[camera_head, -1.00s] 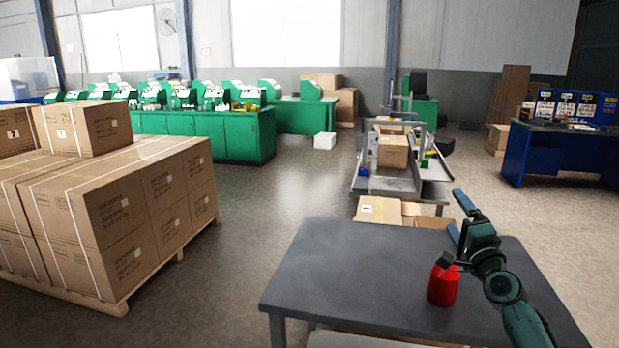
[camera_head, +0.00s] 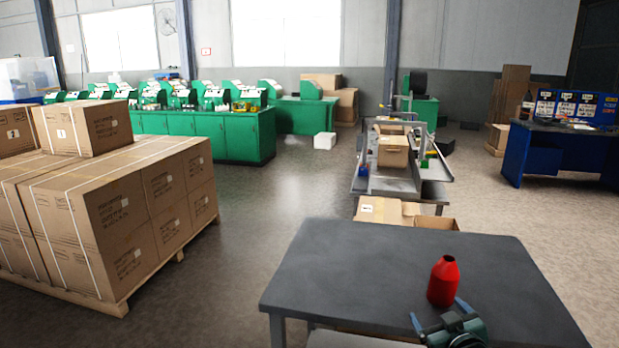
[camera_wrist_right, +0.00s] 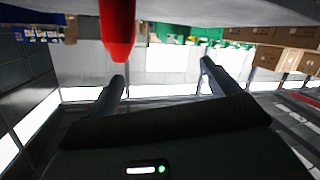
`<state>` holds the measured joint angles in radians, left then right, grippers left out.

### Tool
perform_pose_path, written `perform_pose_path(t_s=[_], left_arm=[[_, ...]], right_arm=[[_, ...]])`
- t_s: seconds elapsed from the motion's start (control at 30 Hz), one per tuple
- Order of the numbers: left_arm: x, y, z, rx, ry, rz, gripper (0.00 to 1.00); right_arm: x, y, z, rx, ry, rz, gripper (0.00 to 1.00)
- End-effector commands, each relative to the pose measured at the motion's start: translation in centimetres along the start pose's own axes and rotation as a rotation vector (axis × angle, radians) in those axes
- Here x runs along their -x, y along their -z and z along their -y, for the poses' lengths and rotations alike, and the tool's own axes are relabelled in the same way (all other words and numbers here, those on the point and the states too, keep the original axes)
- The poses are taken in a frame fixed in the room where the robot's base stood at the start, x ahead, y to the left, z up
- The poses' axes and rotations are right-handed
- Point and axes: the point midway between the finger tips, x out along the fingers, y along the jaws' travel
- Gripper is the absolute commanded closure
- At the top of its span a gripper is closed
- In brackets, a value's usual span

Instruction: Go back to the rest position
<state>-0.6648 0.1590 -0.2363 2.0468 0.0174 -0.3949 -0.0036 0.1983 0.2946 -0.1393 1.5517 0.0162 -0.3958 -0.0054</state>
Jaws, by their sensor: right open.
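A red bottle (camera_head: 443,283) stands upright on the dark grey table (camera_head: 360,275), near its right side. My right gripper (camera_head: 437,308) is at the table's near edge, just in front of the bottle in the head view. Its two blue-grey fingers are spread apart with nothing between them. In the right wrist view, which looks upside down, the fingers (camera_wrist_right: 162,69) are open and the red bottle (camera_wrist_right: 117,30) hangs from the top, beyond the left finger. My left gripper is not in view.
Open cardboard boxes (camera_head: 390,211) and a cart (camera_head: 372,183) with a box stand behind the table. Strapped cartons on a pallet (camera_head: 110,220) stand at the left. Green machine benches (camera_head: 225,135) and a blue desk (camera_head: 560,150) stand further back.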

Motion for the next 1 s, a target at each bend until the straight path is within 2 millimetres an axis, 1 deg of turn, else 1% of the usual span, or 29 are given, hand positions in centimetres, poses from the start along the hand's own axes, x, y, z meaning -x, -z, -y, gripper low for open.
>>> perform_pose_path(t_s=[0.03, 0.07, 0.1, 0.17, 0.2, 0.27, 0.3, 0.37, 0.4, 0.5, 0.6, 0.7, 0.9, 1.0], left_arm=[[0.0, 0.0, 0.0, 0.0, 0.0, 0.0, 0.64], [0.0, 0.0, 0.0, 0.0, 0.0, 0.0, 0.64], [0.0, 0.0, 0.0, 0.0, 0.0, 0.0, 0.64], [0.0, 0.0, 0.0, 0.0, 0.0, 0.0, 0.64], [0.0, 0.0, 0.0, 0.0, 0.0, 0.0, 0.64], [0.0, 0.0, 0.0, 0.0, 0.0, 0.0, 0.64], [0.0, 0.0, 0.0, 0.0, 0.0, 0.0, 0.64], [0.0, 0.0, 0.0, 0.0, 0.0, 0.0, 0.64], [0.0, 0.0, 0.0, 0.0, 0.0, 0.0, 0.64], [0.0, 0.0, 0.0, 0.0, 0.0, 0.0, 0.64], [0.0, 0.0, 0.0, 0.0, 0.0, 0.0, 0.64], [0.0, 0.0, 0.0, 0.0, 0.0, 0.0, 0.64], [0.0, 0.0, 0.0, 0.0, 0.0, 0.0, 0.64], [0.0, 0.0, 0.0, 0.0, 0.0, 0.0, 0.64]], right_arm=[[1.8, -2.4, 2.4, -0.01, 0.037, 0.031, 0.12], [2.9, -3.7, 3.8, -0.017, 0.058, 0.047, 0.12], [4.6, -5.3, 5.6, -0.029, 0.087, 0.069, 0.12], [7.5, -7.6, 8.3, -0.049, 0.13, 0.104, 0.12], [9.6, -9.0, 10.1, -0.065, 0.158, 0.129, 0.12], [12.8, -10.8, 12.5, -0.093, 0.197, 0.164, 0.12], [14.9, -11.8, 13.8, -0.111, 0.219, 0.188, 0.12], [17.9, -12.8, 15.6, -0.14, 0.249, 0.22, 0.12], [19.8, -13.4, 16.6, -0.157, 0.266, 0.24, 0.12], [23.4, -14.2, 18.3, -0.195, 0.295, 0.28, 0.12], [25.6, -14.4, 19.2, -0.22, 0.311, 0.304, 0.12], [26.5, -14.5, 19.6, -0.23, 0.317, 0.315, 0.12], [26.7, -14.6, 19.7, -0.232, 0.318, 0.317, 0.12], [26.7, -14.6, 19.7, -0.231, 0.318, 0.317, 0.2]])
